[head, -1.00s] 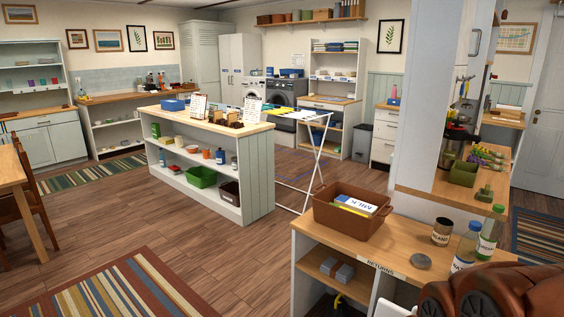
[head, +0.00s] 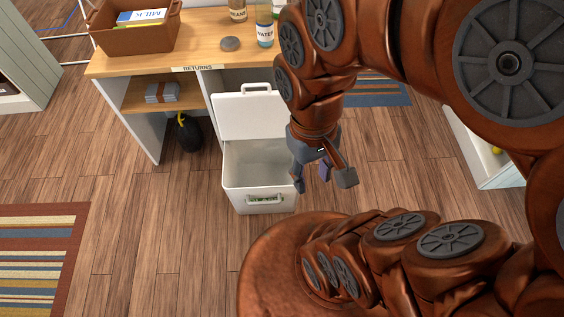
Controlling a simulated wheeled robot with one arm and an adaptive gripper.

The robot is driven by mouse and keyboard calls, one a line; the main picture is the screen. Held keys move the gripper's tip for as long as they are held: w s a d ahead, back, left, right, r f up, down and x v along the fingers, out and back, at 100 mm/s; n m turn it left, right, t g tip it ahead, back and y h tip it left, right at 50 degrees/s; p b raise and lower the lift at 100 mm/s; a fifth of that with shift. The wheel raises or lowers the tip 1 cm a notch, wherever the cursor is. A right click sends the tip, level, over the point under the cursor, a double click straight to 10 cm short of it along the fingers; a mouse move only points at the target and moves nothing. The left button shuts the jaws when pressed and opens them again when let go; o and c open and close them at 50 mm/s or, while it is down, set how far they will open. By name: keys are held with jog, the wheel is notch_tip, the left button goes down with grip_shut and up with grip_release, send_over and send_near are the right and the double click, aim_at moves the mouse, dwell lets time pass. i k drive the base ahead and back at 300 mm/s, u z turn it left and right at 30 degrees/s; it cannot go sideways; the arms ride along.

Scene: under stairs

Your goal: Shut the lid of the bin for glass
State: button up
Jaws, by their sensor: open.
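A white bin (head: 260,190) stands on the wood floor in front of the returns counter. Its lid (head: 249,116) is open, standing up at the back, with a handle on its top edge. A small label with green on it (head: 264,199) is on the bin's front; I cannot read it. The inside I can see looks empty. My gripper (head: 325,180) hangs to the right of the bin, apart from it, with its fingers spread and nothing between them.
The returns counter (head: 190,45) behind carries a brown basket (head: 138,32), a grey round lid (head: 230,43) and a water bottle (head: 265,30). A dark object (head: 190,132) stands under it. The floor left of the bin is clear. A striped rug (head: 40,255) lies at lower left.

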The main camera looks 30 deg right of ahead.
aim_at(242, 115)
jog(key=z, duration=0.15)
jog(key=k, duration=1.15)
jog(key=u, duration=0.75)
